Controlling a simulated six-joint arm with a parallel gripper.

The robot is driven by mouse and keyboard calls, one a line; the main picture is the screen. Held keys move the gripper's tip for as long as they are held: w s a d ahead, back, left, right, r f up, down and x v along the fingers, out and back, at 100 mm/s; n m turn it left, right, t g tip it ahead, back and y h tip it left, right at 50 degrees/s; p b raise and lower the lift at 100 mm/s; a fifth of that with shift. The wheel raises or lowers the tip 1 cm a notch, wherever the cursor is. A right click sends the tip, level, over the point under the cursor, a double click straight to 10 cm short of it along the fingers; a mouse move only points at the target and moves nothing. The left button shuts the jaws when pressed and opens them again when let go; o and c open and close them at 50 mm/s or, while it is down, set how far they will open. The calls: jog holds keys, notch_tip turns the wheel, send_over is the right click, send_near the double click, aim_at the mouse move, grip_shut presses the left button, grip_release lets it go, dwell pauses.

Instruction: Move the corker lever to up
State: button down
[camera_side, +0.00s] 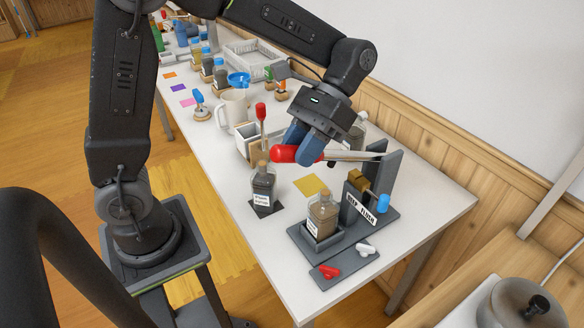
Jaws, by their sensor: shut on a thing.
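The corker (391,177) is a dark grey stand with an upright post at the right front of the table. Its lever (352,155) is a pale bar with a red handle (284,154), lying about level from the post toward the left. My gripper (310,146) comes down from above with its blue fingers closed around the lever just right of the red end. The fingers hide part of the bar. A corked, labelled bottle (321,218) stands in the holder on the corker's base, below the lever.
A dark labelled bottle (263,188) stands on a dark pad left of the corker. A yellow square (311,186) lies between them. A red and a white piece lie on the front plate (345,273). A mug (233,108), a white box and several jars stand behind.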

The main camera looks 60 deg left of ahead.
jog(key=shift+w+r+g, duration=0.35)
jog(key=shift+w+r, duration=0.05)
jog(key=shift+r, duration=0.3)
jog(key=shift+w+r+g, duration=0.35)
jog(key=shift+w+r, duration=0.05)
jog(key=shift+r, duration=0.25)
jog(key=c, duration=0.8)
grip_release()
jog(key=shift+s+f, duration=0.1)
